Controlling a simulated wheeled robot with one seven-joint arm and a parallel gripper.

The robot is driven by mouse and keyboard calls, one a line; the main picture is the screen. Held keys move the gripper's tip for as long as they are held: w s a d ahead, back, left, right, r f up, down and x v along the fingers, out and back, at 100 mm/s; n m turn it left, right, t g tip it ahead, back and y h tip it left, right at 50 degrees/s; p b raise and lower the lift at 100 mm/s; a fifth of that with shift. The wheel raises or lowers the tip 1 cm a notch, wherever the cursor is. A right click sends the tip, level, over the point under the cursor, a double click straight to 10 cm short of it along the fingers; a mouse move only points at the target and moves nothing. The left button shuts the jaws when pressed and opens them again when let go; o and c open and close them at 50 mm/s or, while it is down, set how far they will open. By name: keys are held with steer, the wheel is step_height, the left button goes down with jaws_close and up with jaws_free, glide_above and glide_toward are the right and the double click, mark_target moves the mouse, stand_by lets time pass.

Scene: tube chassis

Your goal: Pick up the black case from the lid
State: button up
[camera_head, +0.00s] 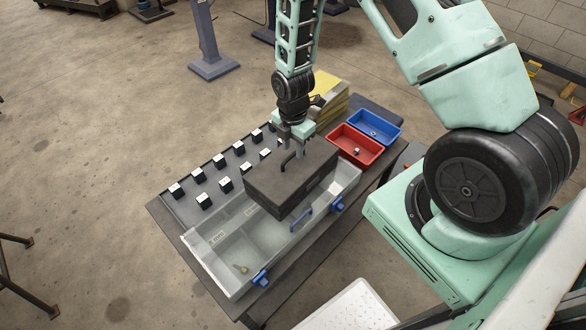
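The black case (292,178) is a dark flat box with a handle (287,162) on top. It sits over the right part of a clear, shallow tray-like bin (225,250) with blue latches, which may be the lid. Whether the case rests on it or hangs just above it is unclear. My gripper (294,146) points down at the top of the case, right at the handle. The fingertips are small and partly merge with the handle, so I cannot tell whether they are closed on it.
A dark rack (167,206) with several black-and-white blocks lies behind the bin. A red bin (355,147) and a blue bin (374,127) stand to the right. A yellow-striped block (329,97) stands behind my gripper. All are on a dark table (165,221); open floor lies left.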

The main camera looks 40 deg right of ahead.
steer(key=shift+f, duration=0.9)
jaws_close()
steer(key=shift+w, duration=0.1)
stand_by(0.7)
